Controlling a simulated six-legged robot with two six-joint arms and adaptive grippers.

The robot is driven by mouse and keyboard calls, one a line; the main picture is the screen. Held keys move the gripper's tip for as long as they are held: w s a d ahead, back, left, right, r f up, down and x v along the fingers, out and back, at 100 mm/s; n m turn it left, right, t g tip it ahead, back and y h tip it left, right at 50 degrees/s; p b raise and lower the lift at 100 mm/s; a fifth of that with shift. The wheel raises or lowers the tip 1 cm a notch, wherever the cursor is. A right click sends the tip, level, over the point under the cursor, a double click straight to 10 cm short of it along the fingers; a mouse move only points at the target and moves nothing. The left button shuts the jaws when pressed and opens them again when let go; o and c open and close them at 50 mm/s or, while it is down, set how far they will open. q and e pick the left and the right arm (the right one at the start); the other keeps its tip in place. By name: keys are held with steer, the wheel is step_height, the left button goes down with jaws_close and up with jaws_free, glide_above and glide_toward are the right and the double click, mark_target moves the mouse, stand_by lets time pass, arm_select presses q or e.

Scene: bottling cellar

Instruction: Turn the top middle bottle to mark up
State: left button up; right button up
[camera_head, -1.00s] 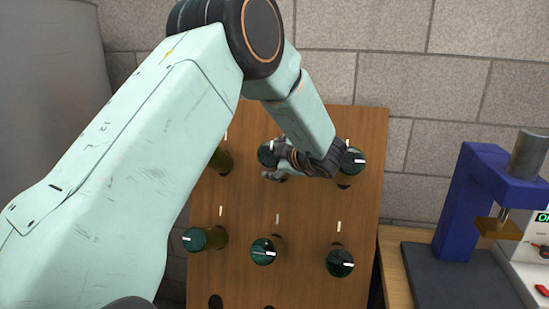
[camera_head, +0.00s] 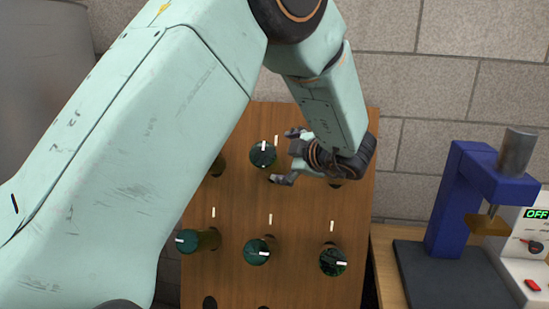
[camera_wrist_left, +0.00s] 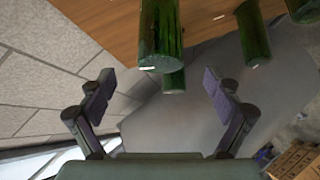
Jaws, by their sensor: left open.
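The top middle bottle (camera_head: 258,160) is dark green and lies neck-in in the wooden board, its round base facing out. The white mark on its base points up, roughly in line with the board. My left gripper (camera_head: 287,156) is open just right of it, fingers pointing at the bottle and apart from it. In the left wrist view my open gripper (camera_wrist_left: 158,82) has nothing between its fingers. A green bottle (camera_wrist_left: 161,35) with a white mark on its base hangs ahead of the fingers; I take it for the top middle one. The top right bottle is mostly hidden behind my wrist.
The wooden board (camera_head: 300,285) also holds lower bottles: left (camera_head: 190,241), middle (camera_head: 256,251) and right (camera_head: 333,262). White ticks sit above the holes. A blue press (camera_head: 460,200) and a control box (camera_head: 532,250) reading OFF stand right. A block wall is behind.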

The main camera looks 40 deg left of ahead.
mark_target(273, 157)
arm_select(q)
steer(key=shift+v, duration=1.05)
steer(key=shift+d, duration=0.15)
steer(key=x, duration=1.1)
steer(key=shift+s, duration=0.1)
steer(key=shift+w+a+f, duration=0.25)
steer(key=shift+w+a, duration=0.1)
steer(key=shift+a, duration=0.25)
steer(key=shift+s+d+r, duration=0.1)
